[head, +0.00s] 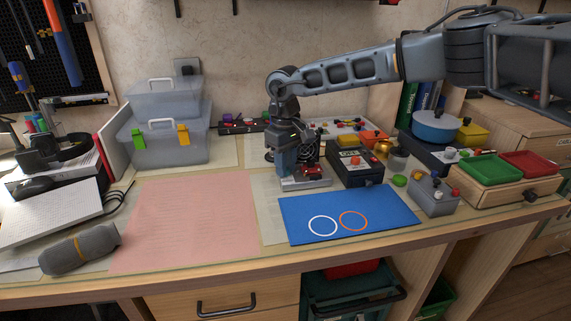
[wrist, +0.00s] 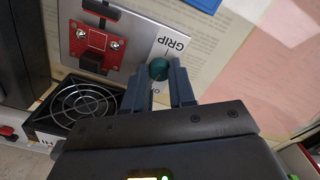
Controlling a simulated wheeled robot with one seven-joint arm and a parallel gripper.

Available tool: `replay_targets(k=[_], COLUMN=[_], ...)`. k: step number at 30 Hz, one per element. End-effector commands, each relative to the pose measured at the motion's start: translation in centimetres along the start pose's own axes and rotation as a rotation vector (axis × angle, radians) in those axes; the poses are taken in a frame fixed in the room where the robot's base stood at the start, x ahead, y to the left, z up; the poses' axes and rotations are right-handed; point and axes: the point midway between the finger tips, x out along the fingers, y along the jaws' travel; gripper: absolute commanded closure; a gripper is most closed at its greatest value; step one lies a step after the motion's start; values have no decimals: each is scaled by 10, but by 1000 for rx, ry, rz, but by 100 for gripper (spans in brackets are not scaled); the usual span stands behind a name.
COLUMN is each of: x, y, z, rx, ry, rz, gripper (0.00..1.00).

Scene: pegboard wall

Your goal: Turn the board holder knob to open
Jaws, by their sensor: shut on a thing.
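The board holder (head: 318,183) is a light metal plate on the bench in the head view, with a red part on it. In the wrist view the plate (wrist: 140,38) carries the lettering "GRIP" and a red board (wrist: 97,40). A round dark-green knob (wrist: 158,69) sits at the plate's edge. My gripper (wrist: 160,86) has its two fingers on either side of the knob and is shut on it. In the head view my gripper (head: 288,166) points down at the holder and hides the knob. A second label beside the knob is partly covered by the fingers.
A black fan (wrist: 82,104) is close to my gripper in the wrist view. A black box with a red display (head: 355,167) stands just right of the holder. A blue mat (head: 390,205) lies in front, and a pink mat (head: 190,220) lies clear to the left.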

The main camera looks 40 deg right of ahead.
Motion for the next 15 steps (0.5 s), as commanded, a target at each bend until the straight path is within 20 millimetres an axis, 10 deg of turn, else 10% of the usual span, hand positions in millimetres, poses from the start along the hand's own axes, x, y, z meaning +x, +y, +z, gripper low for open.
replay_targets(k=[15], x=[-1], y=[0], z=[0], rx=[-87], ry=[1], rz=[0], gripper=[100])
